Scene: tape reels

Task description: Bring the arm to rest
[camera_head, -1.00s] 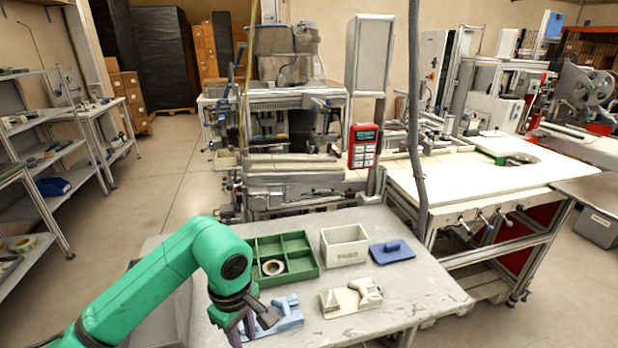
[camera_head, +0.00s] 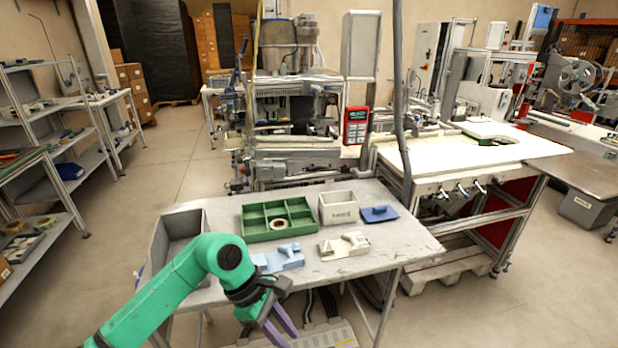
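My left arm comes in from the left, and its gripper (camera_head: 283,328) hangs low in front of the table's front edge. Its two purple fingers stand apart with nothing visible between them, and the tips are near the bottom of the picture. The gripper is clear of the tray and reel. My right gripper is not in view.
On the table are a blue tape dispenser (camera_head: 281,260), a cream dispenser (camera_head: 343,245), a white box (camera_head: 338,209), a blue block-handled plate (camera_head: 379,214) and a grey open bin (camera_head: 178,240) at the left. The table's front right is clear.

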